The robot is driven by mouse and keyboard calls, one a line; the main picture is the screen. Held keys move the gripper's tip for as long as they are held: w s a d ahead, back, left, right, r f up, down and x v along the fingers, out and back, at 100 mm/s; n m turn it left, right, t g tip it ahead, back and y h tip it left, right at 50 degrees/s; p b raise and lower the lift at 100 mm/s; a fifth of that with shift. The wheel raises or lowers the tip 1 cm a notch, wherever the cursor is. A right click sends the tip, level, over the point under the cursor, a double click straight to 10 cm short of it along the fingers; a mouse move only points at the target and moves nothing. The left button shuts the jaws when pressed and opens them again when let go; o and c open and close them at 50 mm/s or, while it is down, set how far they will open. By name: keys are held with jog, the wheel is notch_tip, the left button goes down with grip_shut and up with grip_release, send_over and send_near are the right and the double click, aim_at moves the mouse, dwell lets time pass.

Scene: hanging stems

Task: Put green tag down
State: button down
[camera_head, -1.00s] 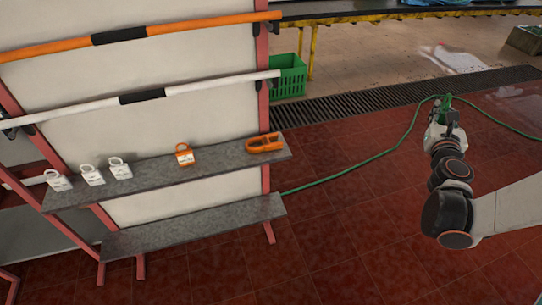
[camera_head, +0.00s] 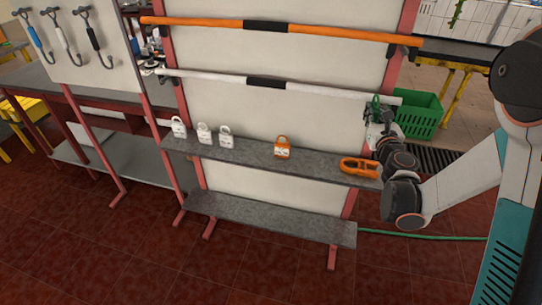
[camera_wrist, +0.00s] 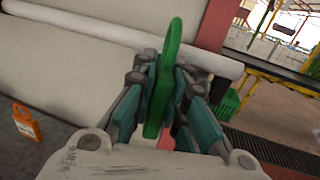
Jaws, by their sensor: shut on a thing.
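The green tag (camera_wrist: 160,88) is upright between the fingers of my gripper (camera_wrist: 168,72) in the wrist view. My gripper is shut on it, and the fingers hide part of its lower end. In the head view, my gripper (camera_head: 378,114) is at the right end of the rack, above the upper grey shelf (camera_head: 250,154). The green tag (camera_head: 376,103) shows there only as a small green shape at the fingertips. It is held in the air, near the right end of the white bar (camera_head: 325,91).
The upper shelf carries several white tags (camera_head: 204,134), an orange tag (camera_head: 282,147) and an orange clamp-like piece (camera_head: 360,166). The lower shelf (camera_head: 270,216) is bare. An orange bar (camera_head: 330,36) runs above. A green crate (camera_head: 419,116) stands behind my gripper.

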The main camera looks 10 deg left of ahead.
jog(key=w+a+f+n+g+y+b, duration=0.25)
jog(key=w+a+f+n+y, duration=0.2)
jog(key=a+f, duration=0.45)
jog(key=n+g+y+b, duration=0.2)
jog(key=y+b, duration=0.1)
jog(key=y, duration=0.1)
send_over(310, 162)
notch_tip(310, 162, down, 5)
notch_tip(310, 162, down, 9)
jog(key=b, duration=0.3)
jog(key=shift+f, duration=0.15)
jog(key=shift+f, duration=0.15)
jog(key=c, duration=1.6)
grip_release()
jog(key=shift+d, duration=0.1)
